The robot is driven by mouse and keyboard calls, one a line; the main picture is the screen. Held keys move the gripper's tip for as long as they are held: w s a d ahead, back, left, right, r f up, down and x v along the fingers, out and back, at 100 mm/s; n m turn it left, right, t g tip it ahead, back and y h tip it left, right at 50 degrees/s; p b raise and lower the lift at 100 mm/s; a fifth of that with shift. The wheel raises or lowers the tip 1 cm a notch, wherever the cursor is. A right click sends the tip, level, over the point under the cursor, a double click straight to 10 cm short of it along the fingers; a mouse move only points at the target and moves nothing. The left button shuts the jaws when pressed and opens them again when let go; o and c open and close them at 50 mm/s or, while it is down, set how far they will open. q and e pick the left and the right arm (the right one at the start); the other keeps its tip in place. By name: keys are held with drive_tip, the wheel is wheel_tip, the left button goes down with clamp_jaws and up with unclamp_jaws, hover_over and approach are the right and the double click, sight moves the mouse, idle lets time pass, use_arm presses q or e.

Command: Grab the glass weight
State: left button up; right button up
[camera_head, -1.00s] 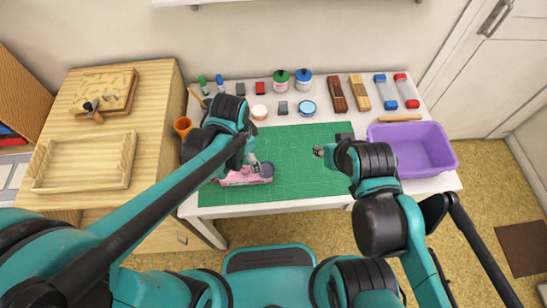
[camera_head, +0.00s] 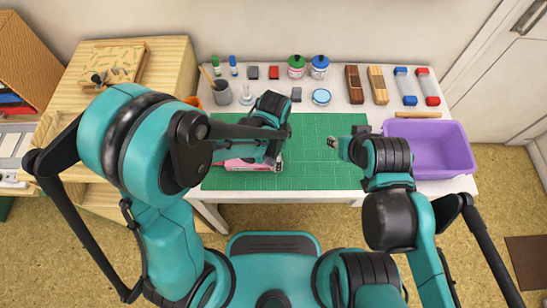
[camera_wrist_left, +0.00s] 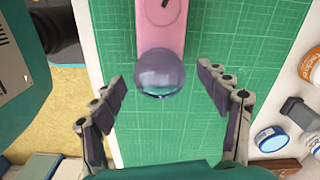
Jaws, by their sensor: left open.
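A glassy grey-violet dome, which looks like the glass weight (camera_wrist_left: 160,72), shows in the left wrist view at the near end of a pink block (camera_wrist_left: 161,25). I cannot tell whether it rests on the block or against it. My left gripper (camera_wrist_left: 165,98) is open, with its fingers apart on either side, just short of the dome; nothing is between the pads. In the head view my left gripper (camera_head: 272,158) is over the green mat (camera_head: 312,165), and the dome is hidden by it. My right gripper (camera_head: 333,142) hangs over the mat's right part; its jaw state is unclear.
A purple bin (camera_head: 474,150) stands at the right table end. Along the back are a grey cup (camera_head: 221,92), a green-lidded jar (camera_head: 297,68), a blue-lidded jar (camera_head: 319,68), a blue tin (camera_head: 321,97) and wooden blocks (camera_head: 354,86). The mat's middle is clear.

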use_arm(q)
drive_tip(key=c, duration=1.5)
drive_tip(key=shift+r, duration=0.15)
